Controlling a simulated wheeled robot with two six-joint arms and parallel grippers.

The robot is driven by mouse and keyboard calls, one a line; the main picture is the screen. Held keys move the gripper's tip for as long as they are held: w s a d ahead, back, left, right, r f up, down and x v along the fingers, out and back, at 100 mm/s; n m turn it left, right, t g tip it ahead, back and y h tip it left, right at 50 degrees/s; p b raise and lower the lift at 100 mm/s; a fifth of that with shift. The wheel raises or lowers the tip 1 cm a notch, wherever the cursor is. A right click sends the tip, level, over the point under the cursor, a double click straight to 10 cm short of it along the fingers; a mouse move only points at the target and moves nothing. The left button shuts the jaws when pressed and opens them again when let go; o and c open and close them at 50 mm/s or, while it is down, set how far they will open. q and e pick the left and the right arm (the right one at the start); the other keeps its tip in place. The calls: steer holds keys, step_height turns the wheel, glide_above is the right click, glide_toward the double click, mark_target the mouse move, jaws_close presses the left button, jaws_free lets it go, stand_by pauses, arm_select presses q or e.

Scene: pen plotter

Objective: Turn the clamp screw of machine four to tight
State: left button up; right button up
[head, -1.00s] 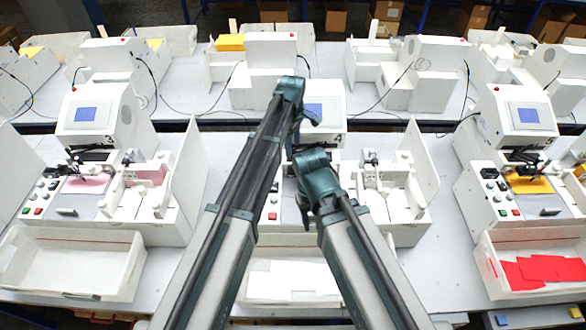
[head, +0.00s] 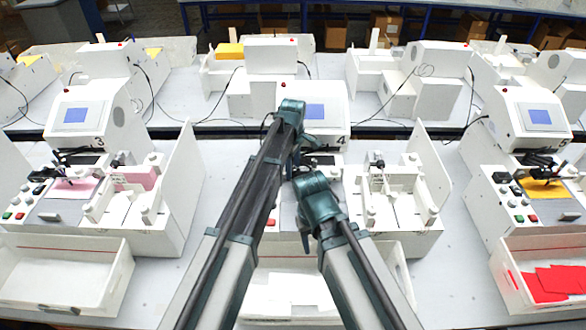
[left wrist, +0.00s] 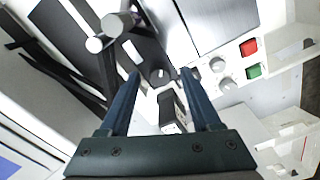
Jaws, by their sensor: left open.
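Machine four (head: 326,126), marked with a 4, stands at the middle of the front row, with my arms across much of it. My left gripper shows best in the left wrist view (left wrist: 160,85), open and empty, its two dark fingers over the machine's control panel. A grey cylinder with a pale round end (left wrist: 117,25) stands beside the left finger. I cannot tell which part is the clamp screw. My right gripper is hidden behind its arm.
The panel has a red button (left wrist: 248,47), a green button (left wrist: 254,70) and white knobs (left wrist: 228,84). Machine three (head: 85,115) stands to the left; another machine (head: 530,118) stands to the right. White trays (head: 60,275) line the front. Upright white panels (head: 428,165) rise beside the machines.

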arm_select(q)
jaws_close()
stand_by(0.4)
steer(key=m, duration=0.9)
steer(key=shift+m, duration=0.4)
steer(key=m, duration=0.5)
steer(key=shift+m, duration=2.5)
